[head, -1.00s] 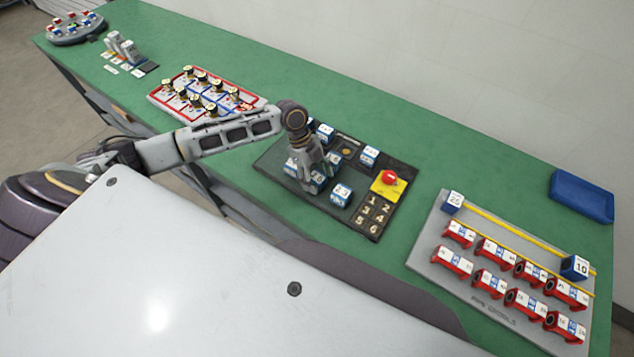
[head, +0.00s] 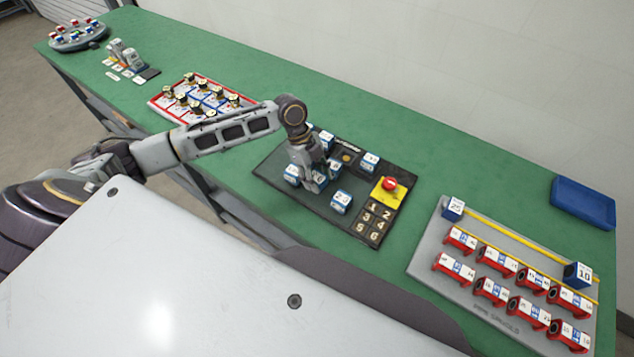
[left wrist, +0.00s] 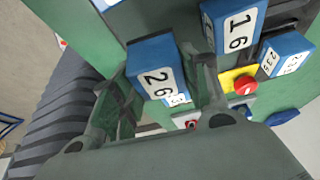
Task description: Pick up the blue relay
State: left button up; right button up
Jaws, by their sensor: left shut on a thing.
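My left gripper (head: 316,184) is over the dark relay panel (head: 285,205), pointing down. In the left wrist view its fingers (left wrist: 166,92) are shut on a blue relay (left wrist: 150,52) with a white face marked 26. The held relay shows only in part in the head view (head: 320,181), behind the fingers. I cannot tell whether it touches the panel. Another blue relay marked 16 (left wrist: 232,25) is close beside it in the left wrist view. My right gripper is not in view.
Other blue-and-white relays (head: 341,202) stand on the panel around the gripper. A red button on a yellow block (head: 389,187) is at its right. A grey board with red pieces (head: 425,262) and a blue tray (head: 583,203) are further right. A rack (head: 160,103) stands left. Green bench is clear behind.

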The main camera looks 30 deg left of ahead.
aim_at(318, 175)
pick_arm(q)
notch_tip(318, 175, up, 7)
jog(key=shift+f, duration=0.2)
jog(key=shift+w+r+b, duration=0.15)
jog(key=shift+w+b, duration=0.15)
jog(key=shift+b, duration=0.1)
dwell(0.5)
